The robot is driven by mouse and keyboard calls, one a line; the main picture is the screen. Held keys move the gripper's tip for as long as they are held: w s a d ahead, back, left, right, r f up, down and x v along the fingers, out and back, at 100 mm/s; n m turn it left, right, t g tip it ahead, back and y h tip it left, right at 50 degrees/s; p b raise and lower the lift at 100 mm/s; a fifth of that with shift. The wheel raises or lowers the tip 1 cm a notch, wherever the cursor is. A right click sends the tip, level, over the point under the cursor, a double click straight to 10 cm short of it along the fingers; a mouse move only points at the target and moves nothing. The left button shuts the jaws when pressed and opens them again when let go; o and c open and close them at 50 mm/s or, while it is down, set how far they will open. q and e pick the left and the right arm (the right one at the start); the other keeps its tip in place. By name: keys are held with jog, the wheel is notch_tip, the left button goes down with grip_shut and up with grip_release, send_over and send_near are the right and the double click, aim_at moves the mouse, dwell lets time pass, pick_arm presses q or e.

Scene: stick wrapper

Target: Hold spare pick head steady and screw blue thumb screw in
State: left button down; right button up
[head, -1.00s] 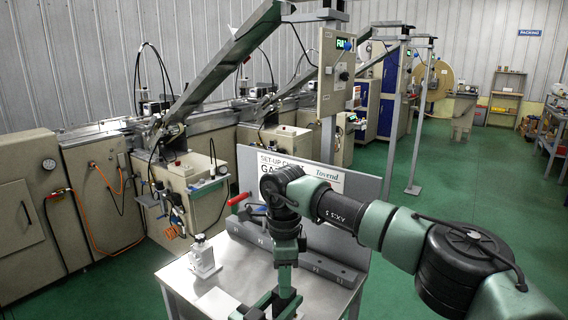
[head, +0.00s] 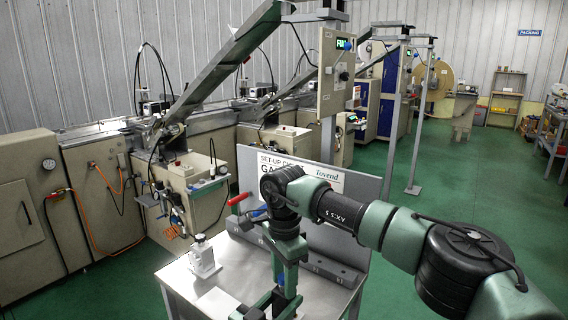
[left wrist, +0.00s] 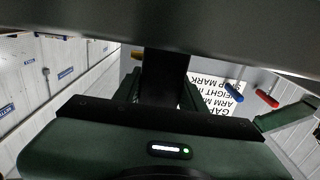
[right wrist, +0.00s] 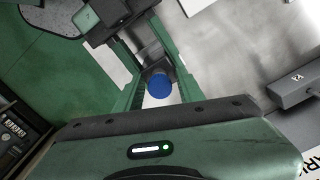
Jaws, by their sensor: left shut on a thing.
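In the right wrist view the blue thumb screw (right wrist: 159,86) shows as a round blue head between the fingers of my right gripper (right wrist: 158,82). The fingers stand on either side with a visible gap; contact is not clear.
The steel table (head: 185,275) carries a small white device (head: 204,257) at left. A grey panel with a sign (head: 330,180) stands at the back, with a red handle (head: 238,199) and a blue handle (head: 258,211) before it. A dark rail (head: 330,266) runs along its foot.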

pick_arm(q)
jog(key=shift+f, duration=0.35)
pick_arm(e)
jog(key=n, duration=0.3)
jog(key=shift+n, duration=0.3)
jog(key=n, duration=0.4)
jog(key=shift+n, duration=0.4)
jog(key=n, duration=0.4)
jog(key=shift+n, duration=0.4)
jog(key=n, duration=0.4)
jog(key=shift+c, duration=0.4)
